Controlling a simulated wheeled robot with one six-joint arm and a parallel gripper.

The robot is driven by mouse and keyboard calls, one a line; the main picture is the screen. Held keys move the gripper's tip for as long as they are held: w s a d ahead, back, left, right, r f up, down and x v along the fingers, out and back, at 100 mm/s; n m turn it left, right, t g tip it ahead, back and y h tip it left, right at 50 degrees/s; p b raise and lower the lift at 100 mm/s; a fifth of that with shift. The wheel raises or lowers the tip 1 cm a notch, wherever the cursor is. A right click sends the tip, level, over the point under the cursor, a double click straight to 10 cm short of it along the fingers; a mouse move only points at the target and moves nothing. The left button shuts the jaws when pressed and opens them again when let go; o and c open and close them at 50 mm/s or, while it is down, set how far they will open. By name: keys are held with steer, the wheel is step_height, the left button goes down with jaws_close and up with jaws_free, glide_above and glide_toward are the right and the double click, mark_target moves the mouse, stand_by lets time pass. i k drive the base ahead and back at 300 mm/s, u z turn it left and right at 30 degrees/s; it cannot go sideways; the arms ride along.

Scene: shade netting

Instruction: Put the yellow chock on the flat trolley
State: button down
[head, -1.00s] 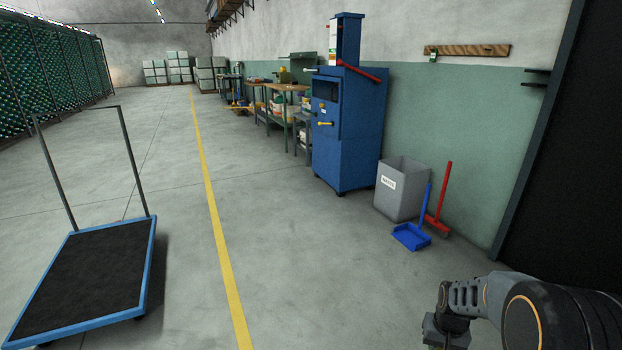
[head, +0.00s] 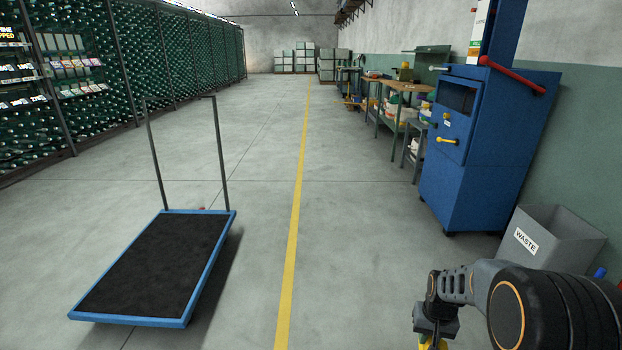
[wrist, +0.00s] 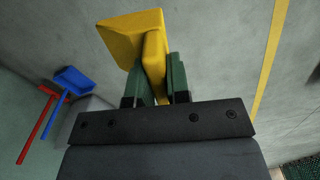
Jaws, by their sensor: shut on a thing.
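The flat trolley (head: 202,282) stands on the floor at the left of the head view, with a black deck, a blue rim and a dark upright handle frame at its far end. My gripper (wrist: 157,85) is shut on the yellow chock (wrist: 135,33), which sticks out beyond the green fingers in the wrist view. In the head view my gripper is at the lower right, well to the right of the trolley. Only a bit of the yellow chock (head: 430,342) shows there at the bottom edge. The trolley's deck is bare.
A blue cabinet (head: 470,180) and a grey waste bin (head: 553,238) stand at the right. A yellow floor line (head: 291,240) runs between the trolley and my arm. Netting racks (head: 130,75) line the left. The floor between is clear.

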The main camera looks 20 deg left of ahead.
mark_target(174, 259)
steer(key=u, duration=0.35)
steer(key=i, duration=1.9)
steer(key=u, duration=1.05)
steer(key=i, duration=1.4)
steer(key=u, duration=1.85)
steer(key=i, duration=0.8)
steer(key=u, duration=0.75)
